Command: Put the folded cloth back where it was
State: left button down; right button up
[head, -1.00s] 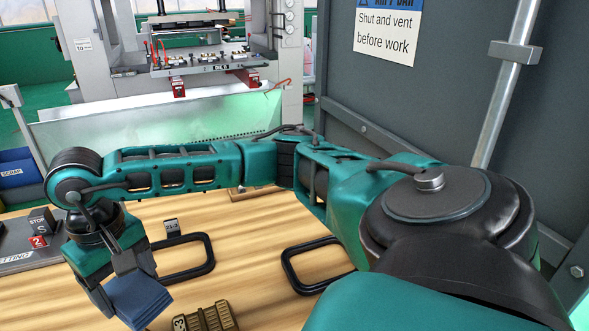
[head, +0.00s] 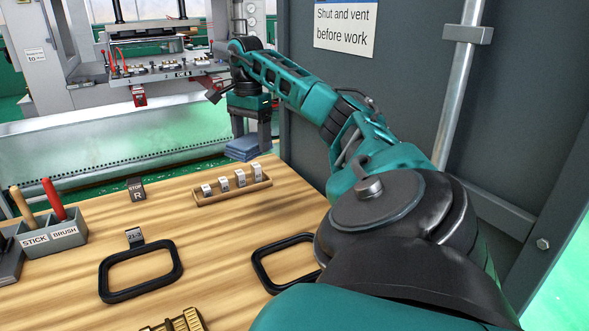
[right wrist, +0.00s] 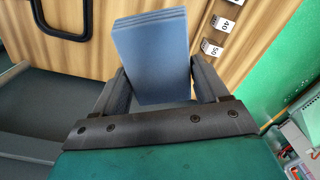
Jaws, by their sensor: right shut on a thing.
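The folded cloth (head: 242,148) is a small blue layered stack. My right gripper (head: 250,135) is shut on it and holds it near the far right edge of the wooden table (head: 215,230), behind the rack of labelled blocks. In the right wrist view the cloth (right wrist: 153,55) sits between the two fingers of the gripper (right wrist: 160,85), with its folded layers toward the top. The wooden tabletop shows beyond it. The exact gap between cloth and table cannot be told. My left gripper is not in view.
A wooden rack (head: 232,190) holds several labelled blocks. Two black frames (head: 141,272) (head: 262,272) lie on the table. A grey holder (head: 52,236) with a stick and brush stands at left. A small STOP R block (head: 136,189) stands further back. A grey cabinet (head: 400,100) rises at right.

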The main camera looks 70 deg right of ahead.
jog(key=s+d+r+m, duration=0.2)
jog(key=s+d+m, duration=0.3)
jog(key=s+d, duration=0.25)
jog(key=b, duration=0.5)
send_over(298, 201)
notch_tip(298, 201, down, 4)
notch_tip(298, 201, down, 10)
jog(key=b, duration=0.7)
jog(key=shift+d+f, duration=0.1)
jog(key=shift+f, duration=0.1)
pick_arm(q)
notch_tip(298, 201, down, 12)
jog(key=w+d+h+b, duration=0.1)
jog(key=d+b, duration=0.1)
jog(key=b, duration=0.1)
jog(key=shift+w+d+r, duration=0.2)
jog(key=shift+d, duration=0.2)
pick_arm(e)
jog(key=shift+f, duration=2.5)
pick_arm(q)
jog(key=shift+b, duration=0.3)
pick_arm(e)
jog(key=shift+f, duration=0.15)
jog(key=o, duration=0.9)
jog(key=shift+o, duration=0.2)
